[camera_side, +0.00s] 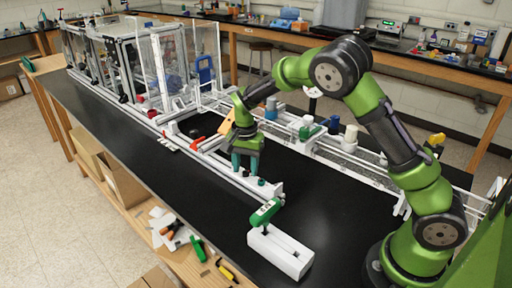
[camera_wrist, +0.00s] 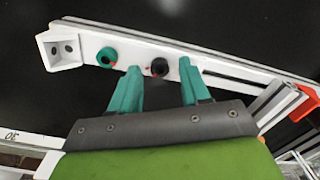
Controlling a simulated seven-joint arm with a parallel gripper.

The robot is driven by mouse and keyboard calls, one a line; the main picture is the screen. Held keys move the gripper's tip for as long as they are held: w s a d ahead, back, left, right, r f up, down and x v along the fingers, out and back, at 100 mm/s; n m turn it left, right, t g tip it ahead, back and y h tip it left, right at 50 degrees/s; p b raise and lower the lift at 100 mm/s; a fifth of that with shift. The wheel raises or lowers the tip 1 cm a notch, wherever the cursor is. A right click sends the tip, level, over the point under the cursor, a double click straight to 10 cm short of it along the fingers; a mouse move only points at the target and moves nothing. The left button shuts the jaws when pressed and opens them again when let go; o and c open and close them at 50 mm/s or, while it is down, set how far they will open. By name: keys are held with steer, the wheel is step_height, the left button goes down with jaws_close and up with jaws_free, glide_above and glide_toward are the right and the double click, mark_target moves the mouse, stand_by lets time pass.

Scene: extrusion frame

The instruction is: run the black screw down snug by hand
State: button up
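The black screw (camera_wrist: 159,67) sits on a white plate (camera_wrist: 220,80) along the rail, with a small red mark beside it. My gripper (camera_wrist: 160,68) is open, its two teal fingers apart with the screw head between their tips. I see a gap on both sides of the head, so neither finger appears to touch it. A green screw (camera_wrist: 106,56) sits on the same plate to the left. In the side view my gripper (camera_side: 246,168) points down at the rail's near end, and the black screw is not clearly visible there. How far down the screw sits cannot be told.
A white corner bracket (camera_wrist: 63,49) is at the rail's end. A red part (camera_wrist: 305,103) is on the right. A white block (camera_side: 282,254) with a green-handled tool (camera_side: 265,212) stands on the black bench nearby.

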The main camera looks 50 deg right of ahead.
mark_target(251, 178)
stand_by(0.3)
step_height(251, 178, up, 17)
stand_by(0.4)
steer(key=shift+f, duration=0.15)
steer(key=s+a+r+n+t+y, duration=0.1)
steer(key=s+a+n+t, duration=0.1)
steer(key=s, duration=0.9)
steer(key=s+a+r+n+t+y, duration=0.1)
steer(key=s+n+t, duration=0.4)
steer(key=s, duration=0.7)
steer(key=shift+s+a+r+n, duration=0.2)
steer(key=shift+a+n, duration=0.2)
steer(key=shift+n, duration=0.7)
